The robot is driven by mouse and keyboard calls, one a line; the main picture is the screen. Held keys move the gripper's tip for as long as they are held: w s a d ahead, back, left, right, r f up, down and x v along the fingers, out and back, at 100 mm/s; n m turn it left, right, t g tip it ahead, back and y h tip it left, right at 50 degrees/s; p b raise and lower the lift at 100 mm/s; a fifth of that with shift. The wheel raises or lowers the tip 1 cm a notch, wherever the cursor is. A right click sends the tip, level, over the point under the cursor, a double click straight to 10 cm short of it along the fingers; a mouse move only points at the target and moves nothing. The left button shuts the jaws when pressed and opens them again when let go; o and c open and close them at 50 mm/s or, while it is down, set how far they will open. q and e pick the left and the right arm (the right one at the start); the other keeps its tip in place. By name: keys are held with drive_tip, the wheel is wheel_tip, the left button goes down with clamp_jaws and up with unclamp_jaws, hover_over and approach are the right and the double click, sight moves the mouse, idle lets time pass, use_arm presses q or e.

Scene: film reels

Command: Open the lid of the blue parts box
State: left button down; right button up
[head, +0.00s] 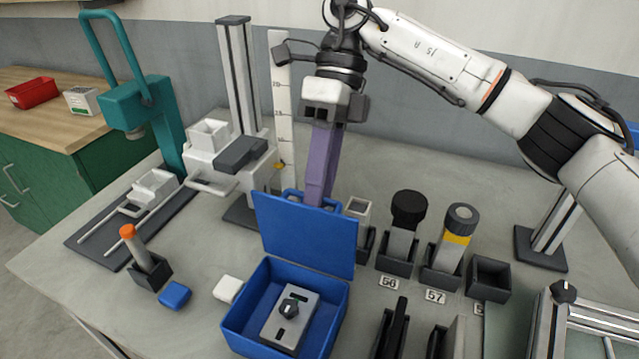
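The blue parts box (232,330) stands near the front edge of the bench. Its lid (307,236) is raised, standing roughly upright along the box's back side, so the inside is open to view. A grey metal part with a black knob (290,310) lies in the box. My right gripper (316,200) reaches down from above with long purple fingers, close together, at the blue handle (292,193) on the lid's top edge. It looks shut on this handle; the very fingertips are partly hidden by the lid. My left gripper is not in view.
A blue block (174,295) and a white block (228,289) lie left of the box. An orange-topped tool (139,250) stands in a black holder. Black-holder tools (402,235) stand right of the lid. A grey stand (237,100) is behind.

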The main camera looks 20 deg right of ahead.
drive_tip(key=shift+r, duration=0.2)
wheel_tip(320, 180, up, 10)
drive_tip(key=p, duration=0.1)
drive_tip(key=shift+f, duration=0.15)
idle(0.4)
